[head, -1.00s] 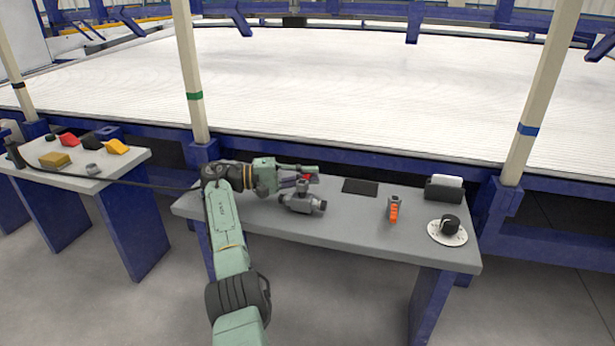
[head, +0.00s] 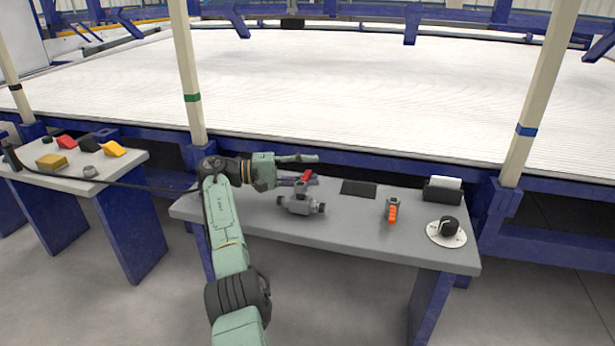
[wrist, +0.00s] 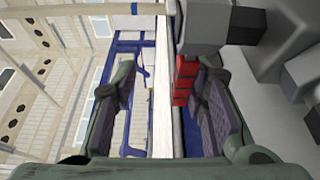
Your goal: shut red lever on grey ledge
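The red lever (head: 308,176) sits on top of a grey valve (head: 302,203) that stands on the grey ledge (head: 360,226). My gripper (head: 303,168) is open at the left of the lever, with one finger above it and the other beside it. In the wrist view the red lever (wrist: 183,82) shows between my spread gripper fingers (wrist: 168,105), closer to the right-hand finger. The grey valve (wrist: 205,25) is beyond the fingertips there. Whether the near finger touches the lever I cannot tell.
To the right on the ledge are a black pad (head: 359,188), an orange-and-grey part (head: 392,211), a black holder (head: 443,190) and a black knob on a white dial (head: 448,227). A post (head: 187,80) rises behind my arm. A table (head: 125,168) with coloured blocks stands left.

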